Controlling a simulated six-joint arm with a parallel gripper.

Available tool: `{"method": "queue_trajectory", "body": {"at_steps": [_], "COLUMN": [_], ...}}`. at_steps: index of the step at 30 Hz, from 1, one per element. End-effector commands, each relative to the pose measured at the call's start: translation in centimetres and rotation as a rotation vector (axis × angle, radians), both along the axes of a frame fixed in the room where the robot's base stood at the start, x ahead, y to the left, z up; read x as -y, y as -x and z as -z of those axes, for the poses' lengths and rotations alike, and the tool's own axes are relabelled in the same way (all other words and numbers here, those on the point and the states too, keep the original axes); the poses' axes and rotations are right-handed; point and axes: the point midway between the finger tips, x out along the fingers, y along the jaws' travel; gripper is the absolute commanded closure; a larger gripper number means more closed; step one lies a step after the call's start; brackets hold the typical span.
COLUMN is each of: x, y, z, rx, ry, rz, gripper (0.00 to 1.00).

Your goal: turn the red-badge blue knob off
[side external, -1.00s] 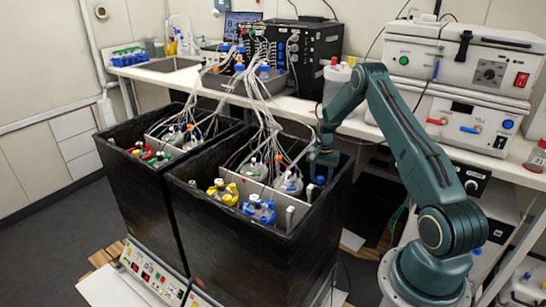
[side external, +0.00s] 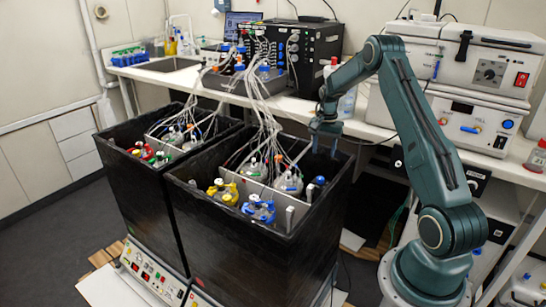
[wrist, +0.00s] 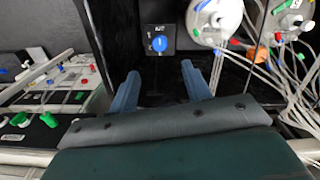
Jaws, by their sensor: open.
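A blue knob (wrist: 159,44) sits on a small dark panel with white markings, near the top middle of the wrist view. In the side view, a blue knob (side external: 320,181) shows inside the right black box, near its right inner wall. I cannot make out a red badge on it. My gripper (side external: 324,150) hangs above that corner of the box, apart from the knob. In the wrist view my gripper (wrist: 165,75) is open, its fingers on either side of an empty gap, with the knob ahead of the gap.
The right black box (side external: 250,262) holds bottles with yellow caps (side external: 222,191) and blue caps (side external: 259,210). A bundle of pale tubes (side external: 262,115) rises left of my gripper. The white bench (side external: 180,80) and stacked white instruments (side external: 455,115) stand behind.

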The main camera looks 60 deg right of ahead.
Motion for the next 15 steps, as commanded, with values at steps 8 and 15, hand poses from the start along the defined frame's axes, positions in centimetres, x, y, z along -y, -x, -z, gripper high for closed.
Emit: {"method": "queue_trajectory", "body": {"at_steps": [8, 15], "x": [0.0, 0.0], "y": [0.0, 0.0], "z": [-2.2, -2.4], "rx": [0.000, 0.000], "ry": [0.000, 0.000], "rz": [0.000, 0.000], "gripper": [0.52, 0.52]}}
